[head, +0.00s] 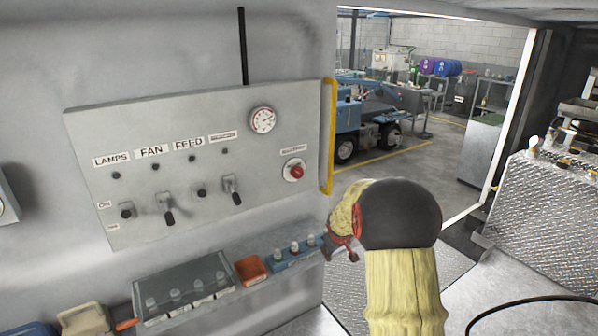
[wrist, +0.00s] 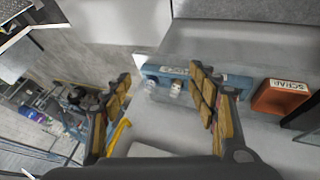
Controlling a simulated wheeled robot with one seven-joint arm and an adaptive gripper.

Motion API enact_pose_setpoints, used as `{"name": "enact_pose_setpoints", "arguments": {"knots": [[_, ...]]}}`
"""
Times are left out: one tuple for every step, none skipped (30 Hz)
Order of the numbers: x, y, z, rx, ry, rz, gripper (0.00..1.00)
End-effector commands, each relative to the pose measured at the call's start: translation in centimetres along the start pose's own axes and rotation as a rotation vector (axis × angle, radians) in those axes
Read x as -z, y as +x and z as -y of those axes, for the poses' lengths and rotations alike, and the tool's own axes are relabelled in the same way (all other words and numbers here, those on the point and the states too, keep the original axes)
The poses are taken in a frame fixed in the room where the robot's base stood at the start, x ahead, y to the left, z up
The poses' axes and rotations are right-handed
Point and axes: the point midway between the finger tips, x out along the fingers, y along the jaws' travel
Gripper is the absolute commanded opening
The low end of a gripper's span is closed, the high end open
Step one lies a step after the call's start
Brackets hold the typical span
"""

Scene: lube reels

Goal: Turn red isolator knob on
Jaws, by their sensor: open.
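The red isolator knob (head: 296,172) sits on a round white plate at the right side of the grey wall panel (head: 190,135), below the round gauge, in the head view. A small label is above it, too small to read. The knob does not show in the wrist view. My gripper (head: 341,250) is below and to the right of the knob, apart from it, near the right end of the shelf. The wrist view shows my gripper (wrist: 160,84) with its two padded fingers wide apart and nothing between them.
Below the panel a shelf holds a blue rack (head: 296,249), an orange SCRAP box (head: 251,270) and a clear-lidded case (head: 181,283). A yellow handrail (head: 328,135) runs beside the panel's right edge. Switches and levers (head: 167,209) stick out left of the knob.

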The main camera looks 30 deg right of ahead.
Motion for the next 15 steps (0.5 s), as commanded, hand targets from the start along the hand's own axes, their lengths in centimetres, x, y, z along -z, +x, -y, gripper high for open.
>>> {"name": "enact_pose_setpoints", "arguments": {"knots": [[1.2,2.5,-1.6,-0.016,-0.028,-0.042,0.59],[2.2,3.9,-2.5,-0.027,-0.052,-0.078,0.59],[3.5,5.6,-3.6,-0.042,-0.086,-0.128,0.59],[4.5,6.7,-4.4,-0.053,-0.113,-0.168,0.59],[5.6,7.9,-5.1,-0.065,-0.143,-0.212,0.59],[7.2,9.2,-6.0,-0.080,-0.183,-0.274,0.59],[8.5,10.0,-6.4,-0.092,-0.217,-0.325,0.59],[9.8,10.6,-6.8,-0.104,-0.251,-0.377,0.59],[11.7,11.1,-7.2,-0.120,-0.296,-0.448,0.59],[13.2,11.1,-7.3,-0.132,-0.331,-0.502,0.59],[14.7,11.0,-7.3,-0.143,-0.366,-0.557,0.59],[16.8,10.5,-7.2,-0.159,-0.414,-0.632,0.59],[18.4,9.8,-7.1,-0.171,-0.447,-0.688,0.59],[20.0,8.7,-7.1,-0.187,-0.480,-0.744,0.59],[22.1,7.0,-7.1,-0.208,-0.523,-0.817,0.59]]}}
